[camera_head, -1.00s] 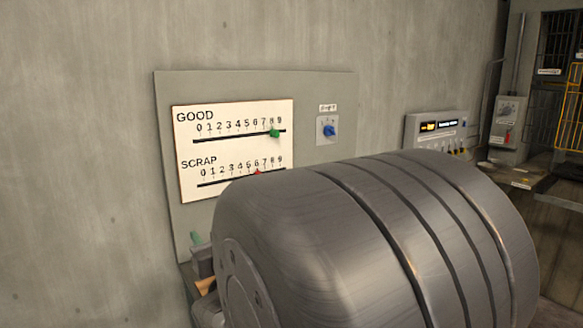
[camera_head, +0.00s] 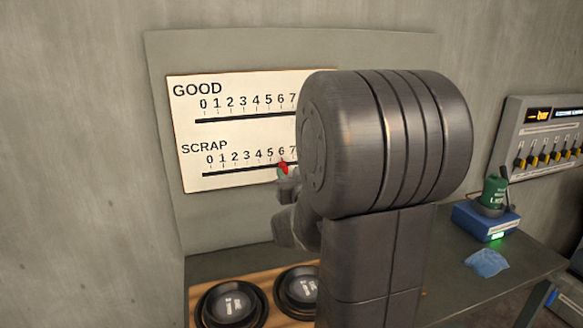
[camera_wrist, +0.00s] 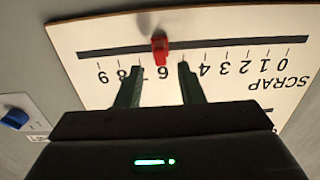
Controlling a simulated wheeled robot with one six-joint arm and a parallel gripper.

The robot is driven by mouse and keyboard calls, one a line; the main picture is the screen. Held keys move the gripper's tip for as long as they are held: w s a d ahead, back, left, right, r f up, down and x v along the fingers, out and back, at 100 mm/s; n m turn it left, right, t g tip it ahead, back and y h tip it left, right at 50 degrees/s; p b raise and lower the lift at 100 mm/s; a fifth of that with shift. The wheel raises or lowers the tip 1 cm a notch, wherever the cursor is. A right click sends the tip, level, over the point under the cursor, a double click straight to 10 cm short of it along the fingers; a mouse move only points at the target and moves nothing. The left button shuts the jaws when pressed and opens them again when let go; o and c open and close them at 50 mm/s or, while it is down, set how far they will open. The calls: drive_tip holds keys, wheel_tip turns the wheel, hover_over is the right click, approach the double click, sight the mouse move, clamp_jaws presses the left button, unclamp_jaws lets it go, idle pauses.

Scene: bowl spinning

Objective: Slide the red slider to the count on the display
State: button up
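The red slider (camera_wrist: 160,48) sits on the SCRAP track (camera_wrist: 220,45) at the 6 mark; the wrist view shows the scale upside down. In the head view the slider (camera_head: 284,166) is partly covered by my gripper. My gripper (camera_wrist: 159,68) is open. Its two green fingers point at the board on either side of the slider, with gaps between them and it; their tips lie near 7 and 5. The GOOD track (camera_head: 245,118) is above; its right end and green slider are hidden behind my arm. I cannot read a count on any display.
Two black bowls (camera_head: 231,304) (camera_head: 297,290) sit on a wooden board below the scale panel. A blue device (camera_head: 485,221) with a green light and a blue cloth (camera_head: 486,263) are on the bench. A switch panel (camera_head: 550,140) is at right. A blue knob (camera_wrist: 15,119) shows beside the scale.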

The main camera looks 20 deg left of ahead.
sight(284, 168)
drive_tip(key=shift+x, duration=1.45)
clamp_jaws()
